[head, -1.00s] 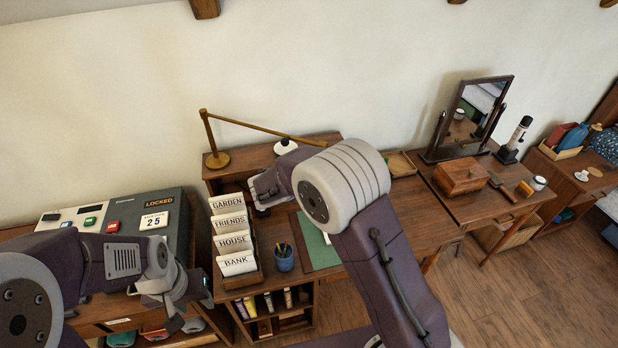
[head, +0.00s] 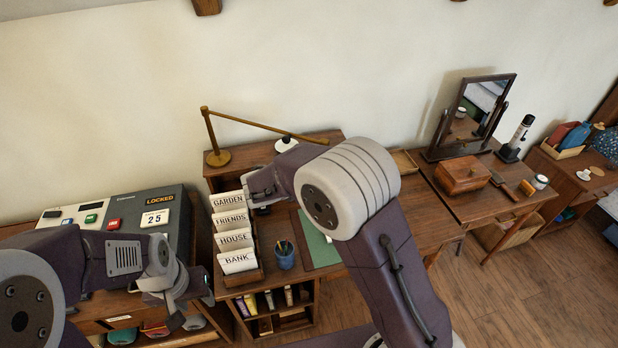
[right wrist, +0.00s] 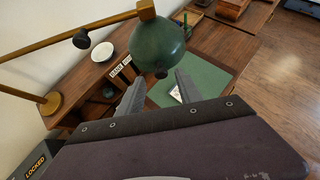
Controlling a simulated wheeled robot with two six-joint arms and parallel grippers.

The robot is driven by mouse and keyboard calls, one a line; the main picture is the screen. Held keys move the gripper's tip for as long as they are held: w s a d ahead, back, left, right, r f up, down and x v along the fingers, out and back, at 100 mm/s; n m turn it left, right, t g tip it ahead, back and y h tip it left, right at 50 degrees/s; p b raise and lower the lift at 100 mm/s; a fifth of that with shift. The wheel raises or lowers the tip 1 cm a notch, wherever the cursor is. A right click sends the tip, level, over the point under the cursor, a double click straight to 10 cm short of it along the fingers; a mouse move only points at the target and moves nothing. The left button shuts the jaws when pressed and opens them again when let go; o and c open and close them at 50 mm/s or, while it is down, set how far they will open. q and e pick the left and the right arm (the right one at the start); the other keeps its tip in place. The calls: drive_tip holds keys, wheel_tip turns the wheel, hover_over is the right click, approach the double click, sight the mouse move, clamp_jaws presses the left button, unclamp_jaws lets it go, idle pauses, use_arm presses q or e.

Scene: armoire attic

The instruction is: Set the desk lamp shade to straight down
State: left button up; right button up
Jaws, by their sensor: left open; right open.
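The desk lamp has a brass base (head: 217,158) and a long brass arm (head: 262,127) on the desk against the wall. In the head view my right arm hides its shade. In the right wrist view the green dome shade (right wrist: 158,42) hangs from the end of the brass arm, with a small dark knob (right wrist: 160,74) at its lower edge. I cannot tell its exact tilt. My right gripper (right wrist: 158,92) is open, its fingers just below the shade in that view, with no clear contact. My left gripper (head: 185,308) is open and empty at the lower left, away from the lamp.
A letter rack (head: 240,262) and a pen cup (head: 284,256) stand on the desk near my right gripper. A green desk mat (head: 318,247) lies beside them. A locked grey box (head: 185,232) stands left; a mirror (head: 480,110) stands right.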

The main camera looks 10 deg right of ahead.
drive_tip(key=v, duration=0.6)
drive_tip(key=shift+s+r, duration=0.2)
drive_tip(key=shift+r, duration=0.05)
drive_tip(key=shift+a, duration=0.1)
drive_tip(key=shift+b, duration=0.3)
